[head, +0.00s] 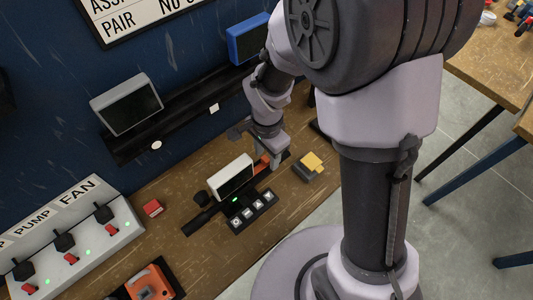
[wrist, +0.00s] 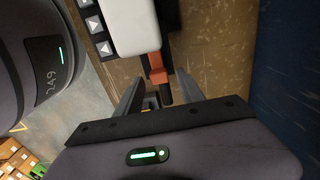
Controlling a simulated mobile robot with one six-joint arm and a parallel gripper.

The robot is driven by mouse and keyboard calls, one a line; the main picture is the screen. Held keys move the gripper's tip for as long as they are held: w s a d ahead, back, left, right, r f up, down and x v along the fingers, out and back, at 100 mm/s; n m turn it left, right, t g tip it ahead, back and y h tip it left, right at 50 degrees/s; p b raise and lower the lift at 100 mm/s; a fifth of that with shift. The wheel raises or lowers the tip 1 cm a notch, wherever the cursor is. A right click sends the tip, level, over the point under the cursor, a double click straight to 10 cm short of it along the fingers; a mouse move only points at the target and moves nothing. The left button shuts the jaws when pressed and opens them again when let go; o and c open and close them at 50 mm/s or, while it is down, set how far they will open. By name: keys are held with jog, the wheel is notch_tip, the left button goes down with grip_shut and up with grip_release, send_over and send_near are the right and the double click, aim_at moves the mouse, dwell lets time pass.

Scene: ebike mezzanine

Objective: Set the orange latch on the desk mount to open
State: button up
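The desk mount is a black rail (head: 204,219) on the wooden desk, with a white-framed display (head: 232,177) on it. The orange latch (head: 265,159) is at the display's right end, partly hidden by my gripper (head: 275,158). In the wrist view the orange latch (wrist: 157,70) lies beside the white housing (wrist: 128,24), and a dark bar continues from it towards me. My gripper (wrist: 159,88) is open, with one finger on either side of the latch's near end. No contact between fingers and latch can be made out.
A black button pad (head: 250,211) lies in front of the display. A yellow-topped block (head: 312,162) sits to the right. A switch panel (head: 75,240) and an orange device (head: 152,284) are at left. Wall-shelf screens (head: 127,103) stand behind.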

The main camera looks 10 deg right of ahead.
aim_at(267, 158)
notch_tip(267, 158, up, 17)
jog(key=p, duration=0.4)
jog(key=shift+r+p, duration=0.2)
jog(key=shift+p, duration=0.15)
jog(key=s+d+f+n+t+y+b, duration=0.1)
jog(key=s+d+f+n+t+b, duration=0.1)
jog(key=s+b, duration=0.4)
jog(key=s+d+f+n+t+y+b, duration=0.1)
jog(key=s+d+f+n+t+b, duration=0.1)
jog(key=s+b, duration=0.4)
jog(key=d+n+t+b, duration=0.1)
jog(key=n+b, duration=0.1)
jog(key=b, duration=0.1)
jog(key=shift+d+f+n+t, duration=0.15)
jog(key=shift+f+n+t, duration=0.25)
